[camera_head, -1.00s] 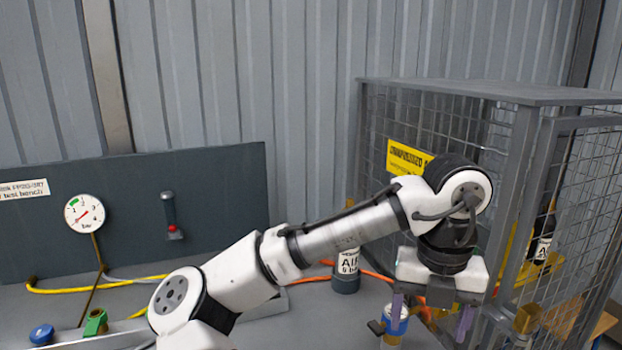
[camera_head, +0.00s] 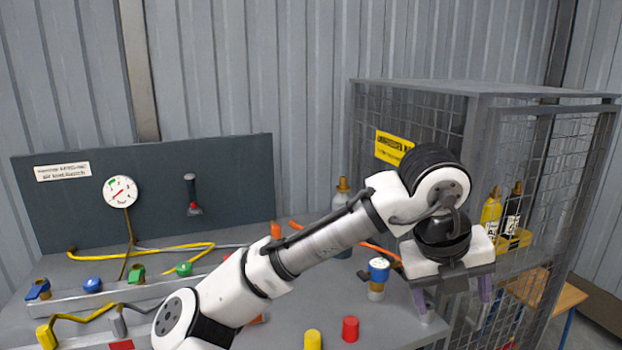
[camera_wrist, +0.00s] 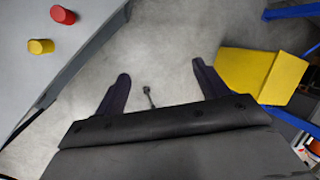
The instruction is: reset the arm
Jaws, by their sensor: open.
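My gripper (camera_head: 453,300) is in front of the mesh cage at the right edge of the grey bench in the head view, pointing down. In the wrist view my gripper (camera_wrist: 160,84) shows two dark purple fingers spread wide with nothing between them. Below it is bare concrete floor, with a small dark metal object (camera_wrist: 149,97) seen between the fingers; I cannot tell what it is. The arm is bent, reaching from the lower middle toward the right.
The mesh cage (camera_head: 482,90) stands close to my gripper, with yellow and black bottles inside. The bench holds a yellow cylinder (camera_head: 313,340), a red cylinder (camera_head: 350,329), a blue-topped fitting (camera_head: 378,270) and several valves. A gauge (camera_head: 120,191) is on the back panel. A yellow box (camera_wrist: 262,75) shows in the wrist view.

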